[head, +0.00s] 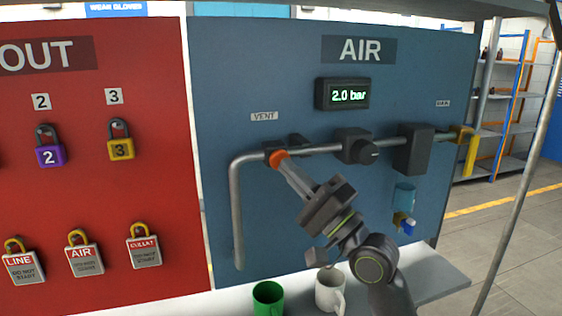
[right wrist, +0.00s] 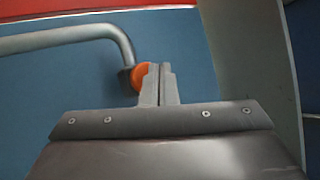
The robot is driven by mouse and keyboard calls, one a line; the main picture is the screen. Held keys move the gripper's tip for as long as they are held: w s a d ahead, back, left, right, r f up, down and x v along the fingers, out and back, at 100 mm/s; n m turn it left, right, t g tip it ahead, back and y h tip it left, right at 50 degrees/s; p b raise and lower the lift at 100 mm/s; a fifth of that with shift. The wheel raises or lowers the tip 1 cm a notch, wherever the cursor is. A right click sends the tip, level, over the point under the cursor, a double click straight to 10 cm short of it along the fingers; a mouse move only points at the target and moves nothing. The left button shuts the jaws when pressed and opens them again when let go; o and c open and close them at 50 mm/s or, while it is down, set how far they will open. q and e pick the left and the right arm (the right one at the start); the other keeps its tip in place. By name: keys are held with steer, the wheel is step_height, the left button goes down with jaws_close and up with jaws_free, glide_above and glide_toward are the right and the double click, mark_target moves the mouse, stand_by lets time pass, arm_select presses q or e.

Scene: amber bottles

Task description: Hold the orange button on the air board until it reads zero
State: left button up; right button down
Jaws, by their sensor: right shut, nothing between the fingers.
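The blue air board (head: 230,90) fills the middle of the head view. Its display (head: 343,94) reads 2.0 bar in green. The orange button (head: 275,158) sits on the pipe (head: 236,190) near its bend, under the VENT label (head: 264,116). My right gripper (head: 284,164) is shut and empty, with its fingertips at the button. In the right wrist view the fingertips (right wrist: 160,72) overlap the right part of the orange button (right wrist: 142,78). I cannot tell whether the button is pressed in. My left gripper is not in view.
A red board (head: 90,205) with padlocks and tags stands at the left. A yellow lever (head: 468,152) is at the pipe's right end. Shelving (head: 500,100) stands behind at right.

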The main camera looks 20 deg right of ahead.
steer(key=shift+w, duration=0.1)
stand_by(0.3)
steer(key=shift+w, duration=0.35)
steer(key=shift+w+b, duration=0.3)
steer(key=shift+w, duration=0.15)
stand_by(0.6)
steer(key=shift+s, duration=0.1)
stand_by(3.9)
steer(key=shift+s+p, duration=0.6)
steer(key=shift+s, duration=0.2)
steer(key=s+p, duration=0.2)
steer(key=s, duration=0.3)
